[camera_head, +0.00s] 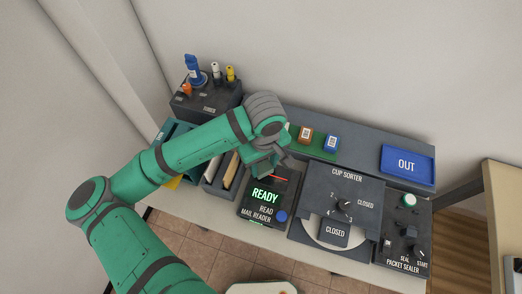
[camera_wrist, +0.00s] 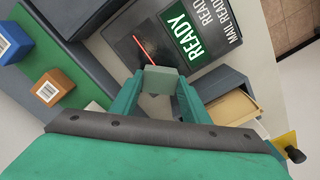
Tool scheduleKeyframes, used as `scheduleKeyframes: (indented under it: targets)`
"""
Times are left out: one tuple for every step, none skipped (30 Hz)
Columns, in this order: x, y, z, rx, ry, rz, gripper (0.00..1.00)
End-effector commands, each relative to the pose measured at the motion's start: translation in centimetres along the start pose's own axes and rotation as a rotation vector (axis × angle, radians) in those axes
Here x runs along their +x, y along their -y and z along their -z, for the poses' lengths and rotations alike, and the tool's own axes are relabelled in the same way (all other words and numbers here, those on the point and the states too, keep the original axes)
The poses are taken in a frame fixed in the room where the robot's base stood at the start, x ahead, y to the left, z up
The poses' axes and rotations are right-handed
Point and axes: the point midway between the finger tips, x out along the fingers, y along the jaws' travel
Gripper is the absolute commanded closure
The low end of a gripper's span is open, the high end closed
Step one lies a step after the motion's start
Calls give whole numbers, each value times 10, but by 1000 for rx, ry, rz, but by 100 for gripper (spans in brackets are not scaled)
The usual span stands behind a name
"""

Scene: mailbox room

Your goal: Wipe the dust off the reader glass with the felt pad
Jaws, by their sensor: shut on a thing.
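The mail reader (camera_head: 254,211) is a dark box with a lit green READY sign and a blue button. It also shows in the wrist view (camera_wrist: 205,62). Its glass (camera_wrist: 138,42) is a dark area with a thin red line, partly hidden by the pad. My gripper (camera_head: 265,165) is over the far end of the reader. In the wrist view, my gripper (camera_wrist: 160,92) is shut on a small grey-green block, the felt pad (camera_wrist: 161,77). The pad is at the red line; I cannot tell whether it touches the glass. Dust is too faint to make out.
The cup sorter (camera_head: 312,200) stands right of the reader, with the packet sealer (camera_head: 397,262) beyond. A blue OUT tray (camera_head: 408,161) is at the back right. Brown (camera_head: 305,135) and blue (camera_head: 331,142) cubes sit behind. A slotted holder with envelopes (camera_head: 231,170) is left of the reader.

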Motion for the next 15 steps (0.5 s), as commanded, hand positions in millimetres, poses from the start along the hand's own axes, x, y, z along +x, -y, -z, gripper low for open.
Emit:
scheduleKeyframes:
  targets:
    - [-12, -1, -1, 5, -2, -1, 79]
    - [-18, -2, -1, 5, -3, -2, 79]
    - [-20, -1, -1, 4, 0, -1, 79]
    - [-23, -1, -1, 5, 0, -1, 79]
    - [-26, -1, -1, 5, 0, 0, 79]
    - [-29, -1, -1, 5, 0, 0, 79]
    - [-32, -1, -1, 4, 0, -1, 79]
    - [-35, -1, -1, 4, 0, -1, 79]
    - [-38, -1, -1, 4, 0, -1, 79]
    - [-41, -1, -1, 4, 0, 0, 79]
    - [-44, -2, -1, 4, -1, 0, 79]
    - [-47, -2, -2, 5, -1, -1, 79]
    - [-50, -2, -2, 7, 0, -1, 79]
    - [-53, -3, -2, 8, 0, -1, 79]
    - [-56, -3, -2, 8, -1, -1, 79]
